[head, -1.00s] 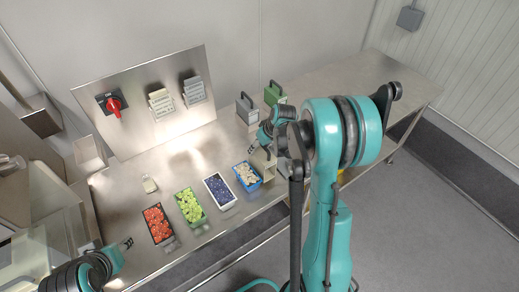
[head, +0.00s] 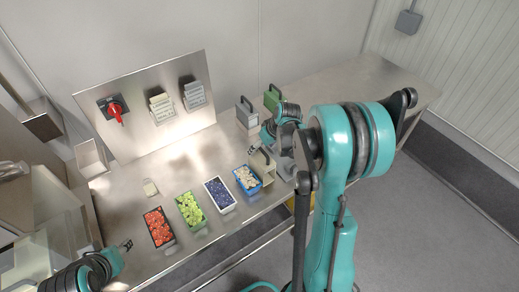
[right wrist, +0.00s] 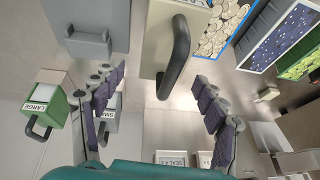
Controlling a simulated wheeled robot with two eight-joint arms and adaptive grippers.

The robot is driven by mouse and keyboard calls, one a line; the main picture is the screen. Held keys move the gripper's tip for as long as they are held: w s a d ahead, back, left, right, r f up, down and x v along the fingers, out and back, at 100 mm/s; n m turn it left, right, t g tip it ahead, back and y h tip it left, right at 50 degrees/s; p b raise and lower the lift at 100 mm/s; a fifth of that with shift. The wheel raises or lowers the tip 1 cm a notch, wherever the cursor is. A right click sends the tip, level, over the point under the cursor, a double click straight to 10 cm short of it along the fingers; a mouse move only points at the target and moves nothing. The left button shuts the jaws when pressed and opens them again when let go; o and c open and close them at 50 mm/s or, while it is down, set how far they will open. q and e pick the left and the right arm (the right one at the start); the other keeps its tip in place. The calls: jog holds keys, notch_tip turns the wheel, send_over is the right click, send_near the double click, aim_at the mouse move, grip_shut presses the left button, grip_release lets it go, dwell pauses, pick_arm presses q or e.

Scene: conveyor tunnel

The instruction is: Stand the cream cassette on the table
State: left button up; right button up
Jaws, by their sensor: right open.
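The cream cassette (head: 257,160), with a dark handle, is beside the blue-edged tray at the right of the tray row. In the right wrist view the cream cassette (right wrist: 157,38) shows at the top centre, its dark handle pointing toward the camera. My right gripper (right wrist: 157,77) is open, its two fingers spread to either side of the handle, with no finger seen touching it. In the head view the right arm partly hides the cassette. My left gripper (head: 127,244) hovers at the lower left, away from it; its fingers are too small to judge.
Trays of red (head: 158,227), green (head: 190,209), dark blue (head: 219,194) and pale (head: 247,179) pieces line the table's front. A grey cassette (head: 245,115) and a green cassette (head: 272,98) stand behind. A grey block (right wrist: 80,42) is left of the cream cassette.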

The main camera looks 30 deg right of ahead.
jog(key=a+p+v, duration=0.1)
jog(key=p+v, duration=0.1)
jog(key=v, duration=0.6)
jog(key=s+a+r+t, duration=0.1)
jog(key=s+a+r, duration=0.1)
jog(key=s+a, duration=0.3)
jog(key=s+a+r+t+h, duration=0.1)
jog(key=s+a+r, duration=0.2)
jog(key=s+a, duration=0.2)
jog(key=s+a+r, duration=0.2)
jog(key=s+a, duration=0.4)
jog(key=shift+s+r+m+t, duration=0.2)
jog(key=shift+r+m+t, duration=0.1)
jog(key=shift+m+t, duration=0.1)
